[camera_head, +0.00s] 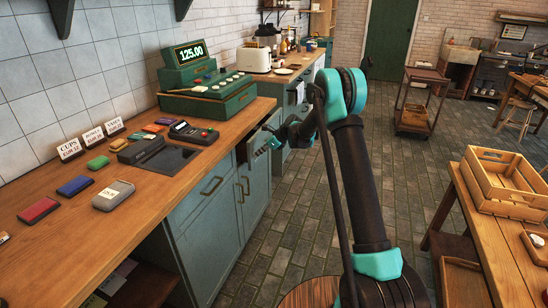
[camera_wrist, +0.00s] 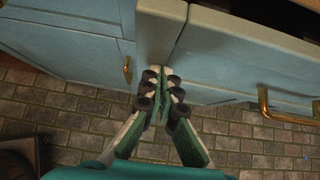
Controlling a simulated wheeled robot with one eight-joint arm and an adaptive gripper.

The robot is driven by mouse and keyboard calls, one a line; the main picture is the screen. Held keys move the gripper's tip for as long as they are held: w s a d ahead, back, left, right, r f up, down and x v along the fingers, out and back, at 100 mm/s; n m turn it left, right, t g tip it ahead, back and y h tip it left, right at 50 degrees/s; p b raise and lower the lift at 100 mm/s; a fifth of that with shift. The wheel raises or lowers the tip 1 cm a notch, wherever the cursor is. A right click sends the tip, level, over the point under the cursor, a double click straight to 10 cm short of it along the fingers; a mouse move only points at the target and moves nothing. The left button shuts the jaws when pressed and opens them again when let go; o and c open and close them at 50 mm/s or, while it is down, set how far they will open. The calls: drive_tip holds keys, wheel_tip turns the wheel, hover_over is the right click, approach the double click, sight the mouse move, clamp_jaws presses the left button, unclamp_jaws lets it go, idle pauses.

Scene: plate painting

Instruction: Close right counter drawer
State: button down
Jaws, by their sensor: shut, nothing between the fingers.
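The right counter drawer (camera_wrist: 235,55) shows in the wrist view as a pale blue front with a brass handle (camera_wrist: 265,105) at its right. A dark opening (camera_wrist: 290,18) shows behind the front's top edge, so the drawer stands at least partly open. In the head view, my gripper (camera_head: 261,150) is at the far right end of the wooden counter (camera_head: 110,220), in front of the blue cabinet, and hides much of the drawer area. My gripper (camera_wrist: 160,92) is shut and empty, with its tips close to the drawer front's left end; I cannot tell whether they touch.
A green cash register (camera_head: 205,95) and a card terminal (camera_head: 193,132) stand on the counter. A wooden table with a crate (camera_head: 505,185) is at the right. The brick-paved floor (camera_head: 285,215) between is clear. Another cabinet handle (camera_wrist: 127,68) shows left of my gripper.

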sight(243, 149)
drive_tip(key=a, duration=0.2)
drive_tip(key=w+a, duration=0.1)
drive_tip(key=a, duration=0.1)
drive_tip(key=w+a, duration=0.1)
drive_tip(key=a, duration=0.2)
drive_tip(key=shift+w+a, duration=0.1)
drive_tip(key=shift+w, duration=0.05)
drive_tip(key=shift+a, duration=0.15)
drive_tip(key=shift+a+r, duration=0.1)
drive_tip(key=shift+a, duration=0.05)
